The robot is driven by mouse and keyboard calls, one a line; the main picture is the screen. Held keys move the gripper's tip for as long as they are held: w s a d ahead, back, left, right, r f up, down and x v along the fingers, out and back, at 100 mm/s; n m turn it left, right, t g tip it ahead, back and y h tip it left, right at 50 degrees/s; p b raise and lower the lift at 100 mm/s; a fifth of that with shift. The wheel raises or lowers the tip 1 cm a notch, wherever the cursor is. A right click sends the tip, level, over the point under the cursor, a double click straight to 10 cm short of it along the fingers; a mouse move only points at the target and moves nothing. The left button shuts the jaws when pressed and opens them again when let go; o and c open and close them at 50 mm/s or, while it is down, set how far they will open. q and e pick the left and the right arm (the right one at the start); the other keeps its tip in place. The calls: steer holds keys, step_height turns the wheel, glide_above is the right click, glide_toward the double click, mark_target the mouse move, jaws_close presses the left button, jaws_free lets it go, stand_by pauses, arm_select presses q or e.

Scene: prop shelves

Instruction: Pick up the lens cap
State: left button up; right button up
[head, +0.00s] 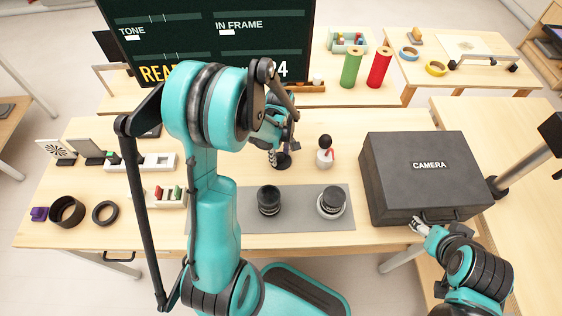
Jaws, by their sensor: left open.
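A small dark round piece (282,161), which looks like the lens cap, lies on the table behind the grey mat. My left gripper (275,152) points down right at it, with its jaws open. My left arm and wrist partly hide this spot, and I cannot tell whether the fingers touch the piece. My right gripper (417,226) is by the front of the case, near its handle; its fingers are too small to read.
A black CAMERA case (418,172) is at right. Black rings (67,211) (105,213) lie at left.

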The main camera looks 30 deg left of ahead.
arm_select(q)
steer(key=shift+r, duration=0.1)
steer(key=c, duration=0.9)
steer(key=shift+r, duration=0.1)
steer(key=shift+c, duration=0.2)
arm_select(e)
steer(key=shift+r, duration=0.1)
